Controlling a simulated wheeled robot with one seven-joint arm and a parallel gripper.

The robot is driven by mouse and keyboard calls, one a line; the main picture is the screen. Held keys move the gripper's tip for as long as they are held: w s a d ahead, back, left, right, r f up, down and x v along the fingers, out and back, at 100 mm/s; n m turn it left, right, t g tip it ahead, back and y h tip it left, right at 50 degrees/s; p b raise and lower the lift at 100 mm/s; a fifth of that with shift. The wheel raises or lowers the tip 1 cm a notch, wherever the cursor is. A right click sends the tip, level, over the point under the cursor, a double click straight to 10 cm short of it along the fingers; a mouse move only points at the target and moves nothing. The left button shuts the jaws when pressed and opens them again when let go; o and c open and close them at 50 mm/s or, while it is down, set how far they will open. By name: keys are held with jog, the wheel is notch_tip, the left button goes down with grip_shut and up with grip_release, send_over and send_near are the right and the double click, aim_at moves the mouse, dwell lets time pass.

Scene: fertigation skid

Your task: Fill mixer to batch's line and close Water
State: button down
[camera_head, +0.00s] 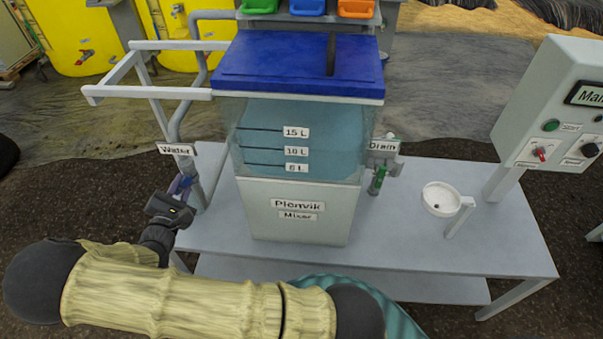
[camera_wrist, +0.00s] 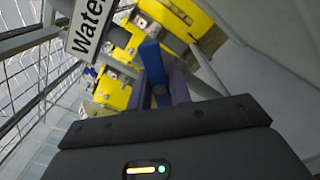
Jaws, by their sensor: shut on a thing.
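The Plenvik mixer (camera_head: 298,212) stands on the bench in the head view. Its clear tank (camera_head: 330,150) holds bluish liquid and has 15 L, 10 L and 6 L marks. The liquid seems to reach up around the 15 L mark, but its exact level is hard to read. The Water label (camera_head: 176,149) is on the pipe at left and also shows in the wrist view (camera_wrist: 88,27). Below it, my gripper (camera_head: 180,188) is shut on the blue Water valve handle (camera_wrist: 151,60). The valve body is mostly hidden by the gripper.
The Drain valve (camera_head: 378,180) with a green handle is right of the tank. Grey pipe rails (camera_head: 150,90) stand close above my gripper. Yellow tanks (camera_head: 75,35) are behind.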

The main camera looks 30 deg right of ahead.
jog(key=m+b, duration=0.2)
jog(key=m, duration=0.1)
jog(key=shift+f+m+b, duration=0.3)
jog(key=shift+f+b, duration=0.1)
jog(key=shift+r+m+b, duration=0.1)
jog(key=shift+m+b, duration=0.2)
jog(key=shift+r, duration=0.2)
dwell(3.5)
dwell(0.4)
jog(key=shift+s+f+m+b, duration=0.1)
jog(key=shift+f+m+b, duration=0.25)
jog(key=shift+m+b, duration=0.5)
jog(key=m+b, duration=0.4)
jog(key=b, duration=0.2)
jog(key=c, duration=2.2)
grip_release()
jog(key=shift+r+m, duration=0.25)
jog(key=shift+r, duration=0.05)
jog(key=c, duration=1.2)
grip_release()
jog(key=shift+r, duration=0.1)
jog(key=shift+c, duration=0.2)
